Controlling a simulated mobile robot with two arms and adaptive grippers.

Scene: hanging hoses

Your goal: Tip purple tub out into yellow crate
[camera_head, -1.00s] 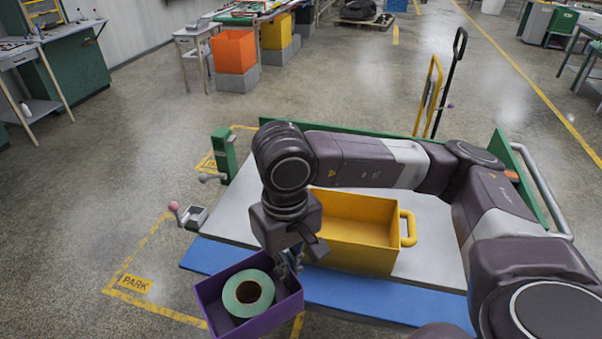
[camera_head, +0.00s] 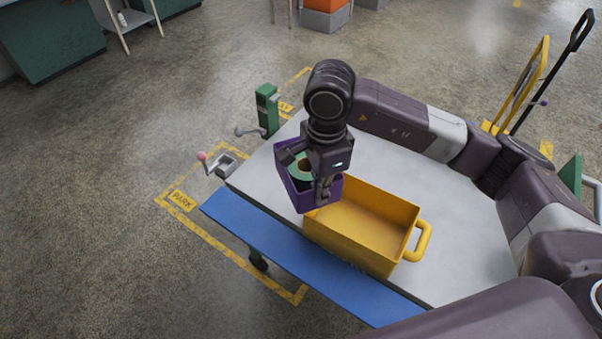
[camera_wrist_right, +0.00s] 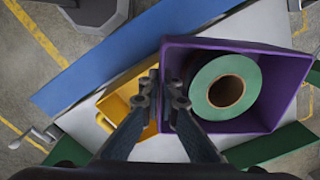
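My right gripper (camera_head: 325,191) is shut on a wall of the purple tub (camera_head: 291,190), on the side nearest the yellow crate (camera_head: 345,243). The tub is held roughly upright, over the left part of the grey table top, at the crate's left end. A green roll with a brown core (camera_head: 299,169) lies in the tub; my gripper partly covers it. In the right wrist view the fingers (camera_wrist_right: 163,98) pinch the tub's wall (camera_wrist_right: 283,78), and the roll (camera_wrist_right: 249,98) shows whole. The crate stands on the table and its visible inside is empty. My left gripper is out of view.
A blue strip (camera_head: 290,262) runs along the table's near edge. A green post (camera_head: 267,108) and a small lever with a pink knob (camera_head: 202,156) stand at the table's left. A yellow hand truck (camera_head: 522,88) stands behind. The grey top (camera_head: 468,240) right of the crate is clear.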

